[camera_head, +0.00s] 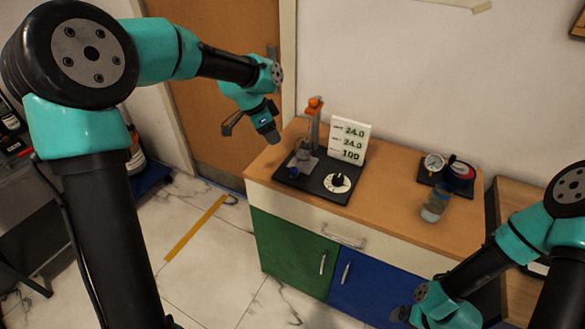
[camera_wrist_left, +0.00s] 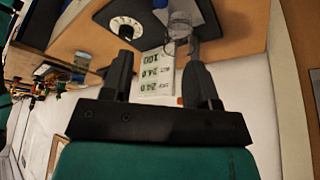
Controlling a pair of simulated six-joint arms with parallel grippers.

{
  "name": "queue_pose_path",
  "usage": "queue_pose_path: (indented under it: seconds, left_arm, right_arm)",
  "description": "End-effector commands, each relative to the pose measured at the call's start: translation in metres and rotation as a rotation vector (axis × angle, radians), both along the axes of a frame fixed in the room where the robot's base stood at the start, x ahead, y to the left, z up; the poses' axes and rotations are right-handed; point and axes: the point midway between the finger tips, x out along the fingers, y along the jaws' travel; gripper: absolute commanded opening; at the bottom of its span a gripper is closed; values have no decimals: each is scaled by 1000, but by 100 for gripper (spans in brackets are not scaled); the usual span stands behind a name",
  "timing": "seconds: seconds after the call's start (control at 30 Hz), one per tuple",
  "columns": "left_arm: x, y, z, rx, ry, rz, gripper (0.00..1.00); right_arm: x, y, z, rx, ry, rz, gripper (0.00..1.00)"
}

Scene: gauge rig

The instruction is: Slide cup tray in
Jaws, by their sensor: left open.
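The gauge rig's black base (camera_head: 318,188) sits on the wooden counter. A grey post with an orange top (camera_head: 314,104) rises from it, with a small grey cup-like part (camera_head: 302,158) at its foot. I cannot make out the cup tray separately or tell how far in it is. My left gripper (camera_head: 250,128) is open and empty, above and to the left of the rig, apart from it. In the left wrist view, its open fingers (camera_wrist_left: 160,58) frame the white readout card (camera_wrist_left: 157,76) and post beyond. My right gripper (camera_head: 405,314) is low at the counter's front, its jaws unclear.
The white readout card (camera_head: 348,139) stands behind a white dial with a black knob (camera_head: 337,182). A glass jar (camera_head: 435,205) and a pressure gauge (camera_head: 434,162) beside a red and black device (camera_head: 459,172) are on the right. The counter (camera_head: 385,205) is clear between them.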

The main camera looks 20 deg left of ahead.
Motion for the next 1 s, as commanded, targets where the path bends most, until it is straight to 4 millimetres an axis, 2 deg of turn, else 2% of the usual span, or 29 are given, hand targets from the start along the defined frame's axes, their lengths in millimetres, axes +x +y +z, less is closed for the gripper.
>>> queue_pose_path:
  seconds: [0.3,0.47,0.67,1.0]
  left_arm:
    - [0,0,-1,1,1,1,54]
    - [2,-2,-9,1,2,1,54]
    - [8,-10,-33,1,2,1,54]
    - [21,-28,-87,1,3,1,54]
  right_arm:
    - [0,0,0,0,0,0,94]
    - [0,0,0,0,0,0,94]
    - [0,0,0,0,0,0,94]
    - [0,0,0,0,0,0,94]
